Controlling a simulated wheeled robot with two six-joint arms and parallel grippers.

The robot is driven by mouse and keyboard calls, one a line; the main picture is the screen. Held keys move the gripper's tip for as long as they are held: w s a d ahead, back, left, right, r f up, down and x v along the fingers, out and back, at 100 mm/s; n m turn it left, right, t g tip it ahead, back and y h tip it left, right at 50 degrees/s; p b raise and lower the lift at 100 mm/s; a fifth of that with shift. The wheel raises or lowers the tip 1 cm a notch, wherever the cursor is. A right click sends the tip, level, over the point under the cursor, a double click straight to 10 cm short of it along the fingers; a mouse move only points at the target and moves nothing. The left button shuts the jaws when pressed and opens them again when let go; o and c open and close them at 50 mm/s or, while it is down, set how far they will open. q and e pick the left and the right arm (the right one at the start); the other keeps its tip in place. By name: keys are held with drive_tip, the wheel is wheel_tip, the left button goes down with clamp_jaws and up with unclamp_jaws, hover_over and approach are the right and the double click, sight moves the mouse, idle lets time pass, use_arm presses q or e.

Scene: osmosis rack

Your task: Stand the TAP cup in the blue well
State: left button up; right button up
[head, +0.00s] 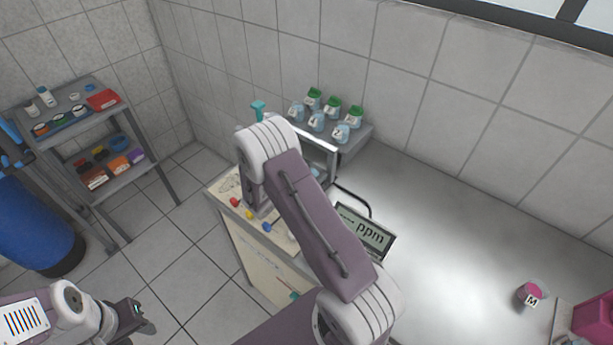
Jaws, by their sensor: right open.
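I cannot make out a cup marked TAP. A small blue round spot (267,227), perhaps the blue well, lies on the front of the pale bench unit beside a yellow and a red one. My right arm crosses the middle of the view and bends down at the unit. My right gripper (260,209) is open, mostly hidden under the wrist, close above the coloured spots. I see nothing held in it. My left gripper (140,316) is low at the left, over the floor, away from the bench; its jaw state is unclear.
Clear cups (317,121), some with green lids, stand on a raised shelf. A ppm display (364,232) stands beside my forearm. A grey rack (77,133) and blue tank (32,228) are left.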

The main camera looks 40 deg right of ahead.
drive_tip(key=v, duration=1.1)
drive_tip(key=shift+a+b, duration=0.35)
drive_tip(key=shift+s+r, duration=0.1)
drive_tip(key=shift+r, duration=0.05)
